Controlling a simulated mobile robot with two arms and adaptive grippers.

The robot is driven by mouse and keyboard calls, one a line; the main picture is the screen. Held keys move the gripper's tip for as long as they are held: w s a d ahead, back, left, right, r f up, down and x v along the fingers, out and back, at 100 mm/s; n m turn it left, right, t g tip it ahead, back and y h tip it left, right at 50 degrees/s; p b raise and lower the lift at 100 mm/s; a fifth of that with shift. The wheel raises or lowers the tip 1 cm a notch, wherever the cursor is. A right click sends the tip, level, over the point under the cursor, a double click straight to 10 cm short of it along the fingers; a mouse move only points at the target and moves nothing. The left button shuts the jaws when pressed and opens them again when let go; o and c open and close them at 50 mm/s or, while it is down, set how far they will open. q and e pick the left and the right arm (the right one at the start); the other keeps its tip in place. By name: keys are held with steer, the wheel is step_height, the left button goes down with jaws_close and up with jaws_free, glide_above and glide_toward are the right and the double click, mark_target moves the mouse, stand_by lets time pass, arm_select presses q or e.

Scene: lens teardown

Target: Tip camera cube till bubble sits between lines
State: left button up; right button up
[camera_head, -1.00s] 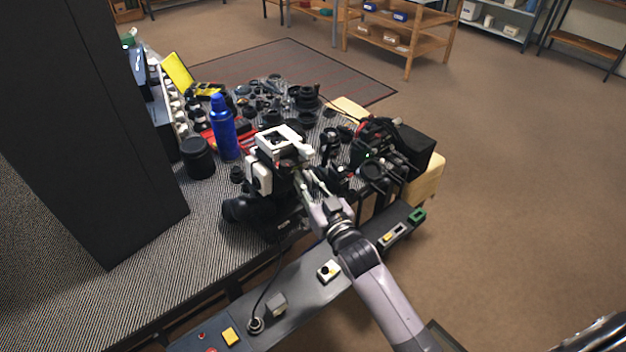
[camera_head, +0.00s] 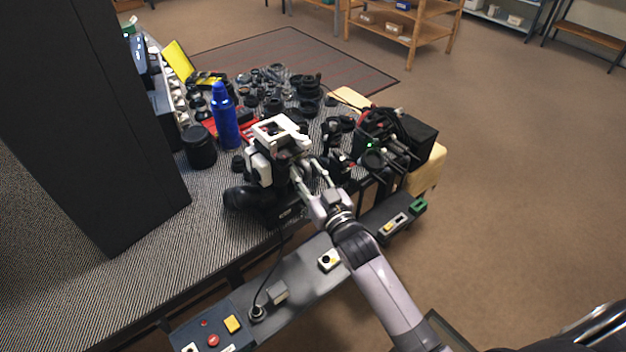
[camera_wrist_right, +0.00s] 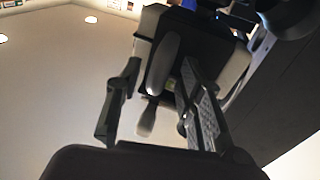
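The camera cube (camera_head: 277,131), a black block with white framing on top and a white block at its left side, stands on a dark mount at the bench's front edge. No bubble or lines can be made out. My right gripper (camera_head: 309,174) is at the cube's front right side, its fingers spread. In the right wrist view the two fingers (camera_wrist_right: 160,104) stand apart, with a rounded grey handle (camera_wrist_right: 163,65) and a second grey knob (camera_wrist_right: 147,118) between them. I cannot tell whether either finger touches them. My left gripper is not in view.
A black lens (camera_head: 243,198) lies left of the mount. A blue bottle (camera_head: 225,120) and a black canister (camera_head: 199,147) stand behind it. Lens parts (camera_head: 265,85) crowd the back, and black equipment (camera_head: 385,140) the right. A control panel (camera_head: 215,330) runs along the front.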

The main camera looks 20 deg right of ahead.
steer(key=s+d, duration=0.2)
steer(key=s, duration=0.9)
steer(key=shift+s+f, duration=0.35)
steer(key=shift+f, duration=0.05)
steer(key=shift+c, duration=0.5)
